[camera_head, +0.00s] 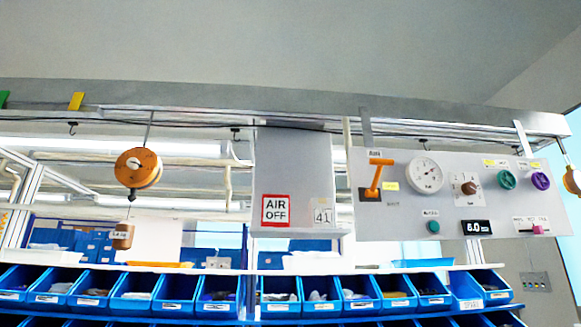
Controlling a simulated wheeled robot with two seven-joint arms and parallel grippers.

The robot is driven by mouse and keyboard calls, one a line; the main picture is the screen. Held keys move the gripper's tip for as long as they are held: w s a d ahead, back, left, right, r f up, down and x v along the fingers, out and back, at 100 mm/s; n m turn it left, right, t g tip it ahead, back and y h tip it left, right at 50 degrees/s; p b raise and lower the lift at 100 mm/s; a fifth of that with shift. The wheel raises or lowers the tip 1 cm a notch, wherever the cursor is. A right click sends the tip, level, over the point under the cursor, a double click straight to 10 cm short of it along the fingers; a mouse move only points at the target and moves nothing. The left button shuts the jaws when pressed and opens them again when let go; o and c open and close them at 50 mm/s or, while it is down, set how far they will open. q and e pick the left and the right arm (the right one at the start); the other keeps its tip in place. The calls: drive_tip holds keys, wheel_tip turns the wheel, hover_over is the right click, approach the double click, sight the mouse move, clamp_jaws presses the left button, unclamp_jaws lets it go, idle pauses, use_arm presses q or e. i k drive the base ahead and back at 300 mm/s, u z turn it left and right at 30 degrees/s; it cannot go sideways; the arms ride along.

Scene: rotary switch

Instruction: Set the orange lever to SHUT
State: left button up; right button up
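The orange lever (376,178) is at the left end of the grey panel (450,225) hanging on the right. Its shaft stands nearly upright, leaning slightly right at the top, with a short bar across its upper end. A small label sits above it, a yellow tag (390,186) is to its right, and a small label (393,204), perhaps SHUT, is at its lower right. The lettering is too small to read surely. Neither of my grippers is in view.
The panel also bears a round white gauge (425,175), a brown knob (468,188), green (507,179) and purple (540,181) knobs, and a display (477,228). An "AIR OFF" sign (276,210) is on a box to the left. Blue bins (135,291) line the shelf below.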

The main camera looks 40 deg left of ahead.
sight(372, 191)
drive_tip(key=u, duration=1.85)
drive_tip(key=k, duration=0.8)
drive_tip(key=z, duration=0.9)
drive_tip(key=i, duration=0.5)
drive_tip(key=u, duration=0.05)
